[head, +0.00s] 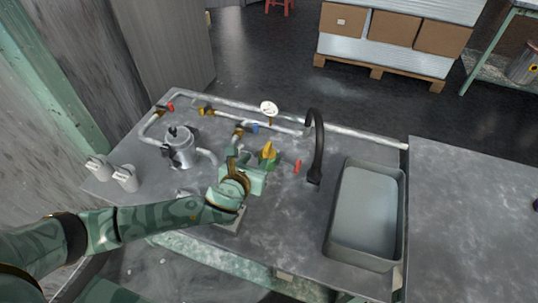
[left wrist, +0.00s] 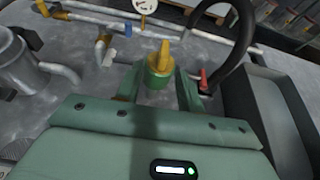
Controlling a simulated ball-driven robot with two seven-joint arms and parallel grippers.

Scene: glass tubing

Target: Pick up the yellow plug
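The yellow plug (head: 269,151) stands upright on the grey table, left of the black curved tap. In the left wrist view the yellow plug (left wrist: 163,54) rises from a short green round body. My left gripper (head: 254,163) is low over the table beside the plug. In the left wrist view its two fingers (left wrist: 159,84) are apart, with the plug's green body seen between them and a gap on each side. I cannot tell whether the fingers touch it. My right gripper is not in view.
A black curved tap (head: 319,145) and a grey basin (head: 338,224) are right of the gripper. A red-handled valve (head: 297,166) is close by. Pipes with a round gauge (head: 269,108) run behind. A metal pot (head: 180,147) and white fittings (head: 125,178) stand left.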

